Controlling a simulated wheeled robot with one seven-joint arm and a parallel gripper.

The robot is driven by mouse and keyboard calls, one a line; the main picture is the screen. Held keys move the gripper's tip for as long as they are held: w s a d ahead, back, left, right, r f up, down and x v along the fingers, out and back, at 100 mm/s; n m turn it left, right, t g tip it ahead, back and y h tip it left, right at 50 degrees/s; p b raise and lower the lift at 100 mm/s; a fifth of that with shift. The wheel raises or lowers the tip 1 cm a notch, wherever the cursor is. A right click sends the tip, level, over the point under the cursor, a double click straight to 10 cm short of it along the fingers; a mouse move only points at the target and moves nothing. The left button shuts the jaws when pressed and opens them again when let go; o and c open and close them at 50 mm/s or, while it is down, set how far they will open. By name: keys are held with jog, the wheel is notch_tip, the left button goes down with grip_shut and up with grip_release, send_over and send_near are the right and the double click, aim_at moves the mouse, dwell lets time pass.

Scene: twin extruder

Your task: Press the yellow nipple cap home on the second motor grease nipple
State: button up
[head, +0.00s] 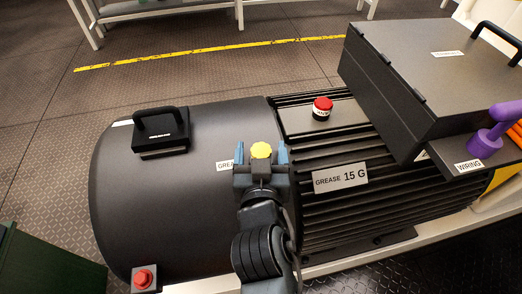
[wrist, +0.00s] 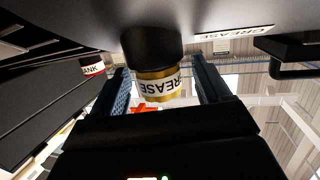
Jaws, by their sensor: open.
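The yellow nipple cap (head: 261,150) shows between my fingertips on the top of the dark motor (head: 185,195). In the wrist view the cap (wrist: 160,84) is a gold cylinder with a white GREASE label, against a wider black round base (wrist: 151,46). No gap shows between cap and base there; how fully it is seated I cannot tell. My gripper (head: 261,160) is open, with one finger on each side of the cap. In the wrist view both fingers stand apart from it, with gaps on both sides. The nipple itself is hidden.
A red cap (head: 322,106) on a black base, its label partly read as "ANK" in the wrist view, stands on the finned section. A black box (head: 435,75) rises at right, near a purple part (head: 490,135). A black handle (head: 160,122) and a red button (head: 144,278) are at left.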

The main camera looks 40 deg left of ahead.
jog(key=v, duration=0.7)
jog(key=shift+s+d+b, duration=0.25)
jog(key=shift+s+b, duration=0.05)
jog(key=shift+b, duration=0.05)
jog(key=shift+r, duration=0.15)
jog(key=s+d+f+m+h, duration=0.1)
jog(key=s+d+f, duration=0.15)
jog(key=d, duration=0.45)
jog(key=s+d+f+m+t+h, duration=0.1)
jog(key=s+d+m+h, duration=0.15)
jog(key=d, duration=0.55)
jog(key=s+d+f+h, duration=0.1)
jog(key=s+d, duration=0.2)
jog(key=d, duration=0.4)
jog(key=s+d+r+m+h, duration=0.2)
jog(key=s+d+r, duration=0.1)
jog(key=s+d, duration=0.4)
jog(key=s+d+r+m+t+h, duration=0.1)
jog(key=s+d+r+m+h, duration=0.1)
jog(key=s+d, duration=0.5)
notch_tip(320, 180, up, 2)
jog(key=shift+d+r+h, duration=0.2)
jog(key=shift+d+h, duration=0.45)
jog(key=shift+d, duration=0.55)
